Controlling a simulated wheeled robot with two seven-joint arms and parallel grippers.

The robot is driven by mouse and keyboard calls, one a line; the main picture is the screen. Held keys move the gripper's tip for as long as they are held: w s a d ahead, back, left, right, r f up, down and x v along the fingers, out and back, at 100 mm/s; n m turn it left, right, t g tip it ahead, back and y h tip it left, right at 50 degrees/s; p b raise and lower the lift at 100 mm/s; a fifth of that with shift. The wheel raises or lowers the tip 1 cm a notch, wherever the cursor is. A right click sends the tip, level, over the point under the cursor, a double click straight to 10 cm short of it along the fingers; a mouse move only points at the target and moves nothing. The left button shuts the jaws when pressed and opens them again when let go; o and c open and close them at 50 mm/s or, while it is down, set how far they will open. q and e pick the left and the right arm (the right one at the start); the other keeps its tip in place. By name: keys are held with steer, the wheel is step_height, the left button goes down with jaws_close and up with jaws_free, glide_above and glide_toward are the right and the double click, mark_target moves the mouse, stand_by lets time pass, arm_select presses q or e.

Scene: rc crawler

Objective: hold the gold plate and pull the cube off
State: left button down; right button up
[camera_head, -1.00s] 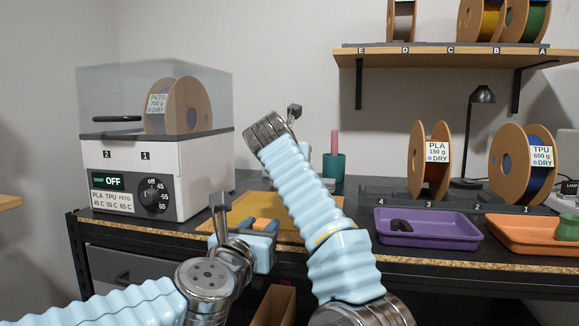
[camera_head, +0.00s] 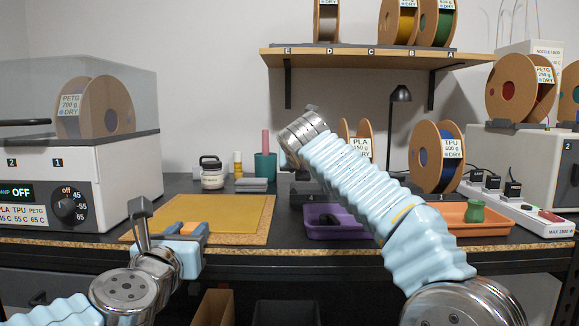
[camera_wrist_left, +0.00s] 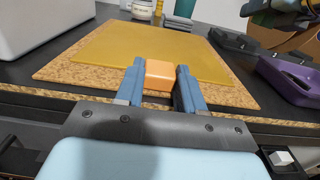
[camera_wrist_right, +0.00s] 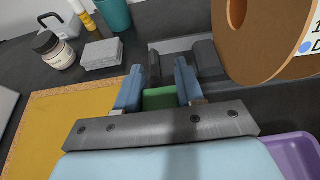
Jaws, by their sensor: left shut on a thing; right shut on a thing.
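The gold plate (camera_head: 222,212) lies flat on a cork mat (camera_head: 262,236) on the dark bench; it also shows in the left wrist view (camera_wrist_left: 140,48). My left gripper (camera_head: 194,229) is at the plate's front edge. Its blue fingers are shut on an orange block (camera_wrist_left: 159,76) there; I cannot tell whether the block is joined to the plate. My right gripper (camera_wrist_right: 160,85) is shut on a small green block (camera_wrist_right: 160,99), partly hidden by the fingers. It is right of the plate, over the bench; in the head view its fingers are hidden behind its wrist.
A purple tray (camera_head: 318,233) and a spool stand are near my right gripper, with a PLA spool (camera_head: 360,140) close by. A white jar (camera_head: 212,174), grey blocks (camera_head: 251,185) and a teal cup (camera_head: 265,167) stand behind the plate. The dryer (camera_head: 95,180) is at the left.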

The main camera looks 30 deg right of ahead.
arm_select(q)
steer(key=c, duration=0.6)
jaws_free()
